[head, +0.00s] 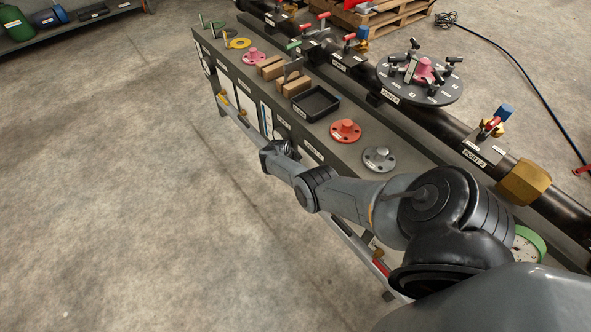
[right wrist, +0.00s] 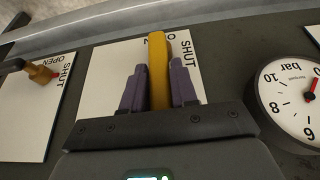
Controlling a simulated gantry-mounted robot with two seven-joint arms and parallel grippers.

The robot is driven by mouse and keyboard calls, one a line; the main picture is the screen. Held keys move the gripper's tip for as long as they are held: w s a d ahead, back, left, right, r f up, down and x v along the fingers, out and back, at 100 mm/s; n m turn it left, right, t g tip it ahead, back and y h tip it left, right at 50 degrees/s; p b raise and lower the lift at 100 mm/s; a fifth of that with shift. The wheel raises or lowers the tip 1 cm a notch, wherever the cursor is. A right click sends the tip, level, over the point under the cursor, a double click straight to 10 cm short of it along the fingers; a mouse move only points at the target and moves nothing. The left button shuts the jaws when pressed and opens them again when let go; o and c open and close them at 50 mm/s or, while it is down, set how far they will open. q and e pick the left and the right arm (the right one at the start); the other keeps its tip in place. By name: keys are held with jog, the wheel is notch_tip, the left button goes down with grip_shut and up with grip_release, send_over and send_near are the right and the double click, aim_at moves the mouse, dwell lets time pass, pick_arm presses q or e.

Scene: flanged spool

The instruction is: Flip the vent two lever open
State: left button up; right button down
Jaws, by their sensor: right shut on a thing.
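In the right wrist view a yellow lever (right wrist: 158,50) stands over a white plate (right wrist: 105,75). The lever points to the top of the picture and covers part of a word, apparently OPEN; the word SHUT is at its right. My right gripper (right wrist: 158,80) has its two purple fingers on either side of the lever, shut on it. In the head view my right gripper (head: 276,152) is at the front face of the bench, and the lever is hidden there. No label naming the vent is readable. My left gripper is in neither view.
A round gauge (right wrist: 295,105) sits close at the right in the right wrist view, and a second OPEN/SHUT plate (right wrist: 30,110) with a brass valve (right wrist: 40,73) at the left. A black tray (head: 307,104) and flanged parts stand on the bench top. The floor in front is clear.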

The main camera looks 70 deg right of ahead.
jog(key=c, duration=1.2)
grip_release()
jog(key=shift+f, duration=0.15)
jog(key=shift+o, duration=1.2)
jog(key=shift+d, duration=0.1)
jog(key=shift+r, duration=0.25)
jog(key=p+v, duration=0.7)
jog(key=v, duration=0.3)
jog(key=shift+r, duration=0.25)
